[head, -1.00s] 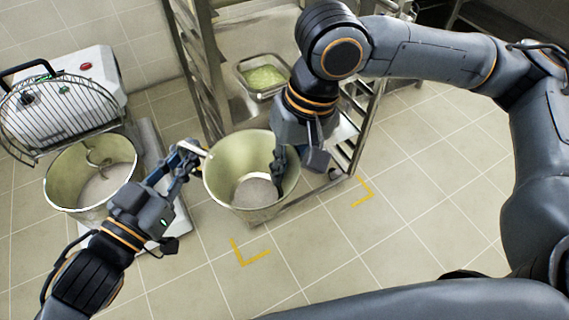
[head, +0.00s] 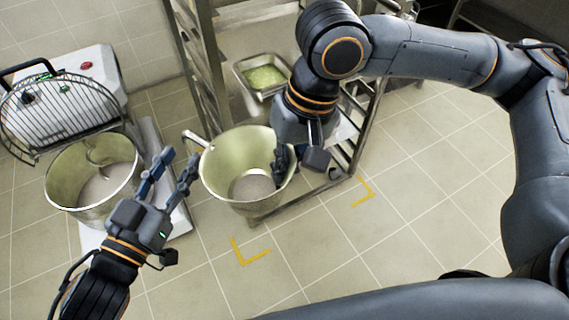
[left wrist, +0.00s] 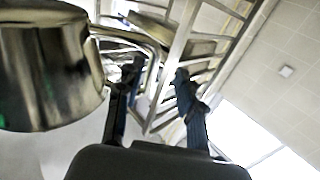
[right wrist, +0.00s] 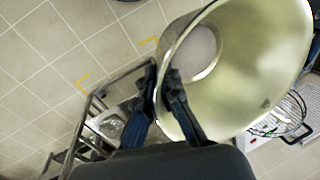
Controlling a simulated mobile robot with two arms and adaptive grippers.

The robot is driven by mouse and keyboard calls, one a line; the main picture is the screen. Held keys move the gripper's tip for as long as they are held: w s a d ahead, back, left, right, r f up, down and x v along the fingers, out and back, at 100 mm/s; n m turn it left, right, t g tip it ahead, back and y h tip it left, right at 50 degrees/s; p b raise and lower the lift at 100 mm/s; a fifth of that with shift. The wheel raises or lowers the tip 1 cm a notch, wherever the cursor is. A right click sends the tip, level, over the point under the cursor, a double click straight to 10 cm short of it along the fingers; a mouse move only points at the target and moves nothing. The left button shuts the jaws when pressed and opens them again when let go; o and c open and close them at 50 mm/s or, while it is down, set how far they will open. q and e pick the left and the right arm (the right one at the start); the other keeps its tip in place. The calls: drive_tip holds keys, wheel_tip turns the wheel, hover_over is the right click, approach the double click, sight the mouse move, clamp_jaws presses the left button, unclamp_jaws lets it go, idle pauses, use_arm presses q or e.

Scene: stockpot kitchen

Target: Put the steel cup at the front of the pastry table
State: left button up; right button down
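I make out no steel cup and no pastry table in any view. A large steel pot (head: 228,178) with a pale inside is in front of the rack in the head view. My right gripper (head: 284,163) is shut on its right wall; in the right wrist view one finger is on each side of the pot's rim (right wrist: 172,58). My left gripper (head: 176,163) is open and empty, just left of the pot and its side handle (head: 194,138). A steel vessel (left wrist: 45,75) fills the left of the left wrist view; I cannot tell which one.
A mixer (head: 68,88) with a wire guard and a steel bowl (head: 65,190) stands at the left, near my left gripper. A metal rack (head: 205,75) holding a tray with green contents (head: 263,77) stands behind the pot. The tiled floor (head: 330,250) with yellow corner marks is clear in front.

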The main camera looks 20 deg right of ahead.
use_arm(q)
drive_tip(key=s+a+f+n+t+y, duration=0.2)
drive_tip(key=s+a+f+n+y, duration=0.1)
drive_tip(key=a+f+n+y, duration=0.3)
drive_tip(key=a+f+y, duration=0.2)
drive_tip(key=a+y, duration=0.2)
drive_tip(key=shift+s+a+t, duration=0.25)
drive_tip(key=shift+a+t, duration=0.05)
drive_tip(key=shift+t, duration=0.1)
drive_tip(key=shift+f, duration=0.15)
